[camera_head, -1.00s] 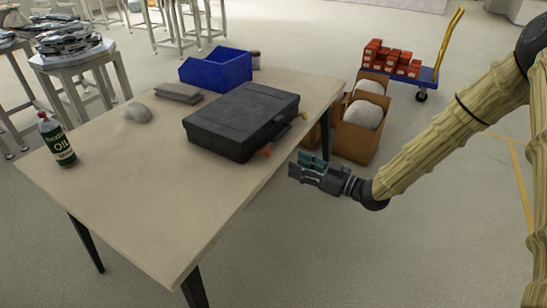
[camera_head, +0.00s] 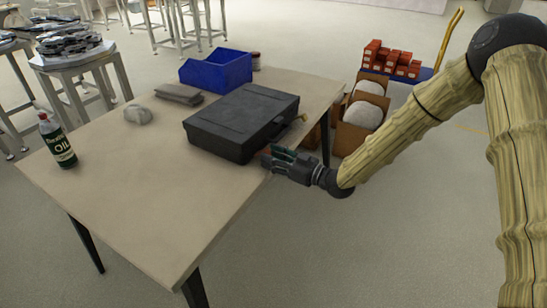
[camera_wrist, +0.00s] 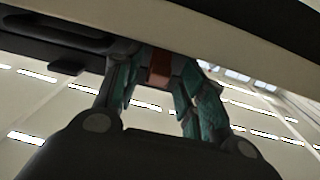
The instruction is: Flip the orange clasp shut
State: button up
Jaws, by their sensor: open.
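The black case (camera_head: 240,120) lies closed on the table near its right edge. The orange clasp (camera_wrist: 160,66) shows in the wrist view, between the fingertips of my gripper (camera_wrist: 158,80). In the head view my gripper (camera_head: 269,157) is at the case's near front corner, by the table edge, and hides most or all of that clasp. The fingers are open, one on each side of the clasp. I cannot tell whether they touch it. The clasp's exact angle is unclear.
The table (camera_head: 150,210) has clear room in front of the case. A blue bin (camera_head: 216,70), a grey folded cloth (camera_head: 179,94), a grey lump (camera_head: 138,114) and an oil bottle (camera_head: 58,142) stand on it. Cardboard boxes (camera_head: 352,138) are on the floor beyond the right edge.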

jog(key=shift+c, duration=0.2)
grip_shut()
jog(key=shift+r, duration=0.15)
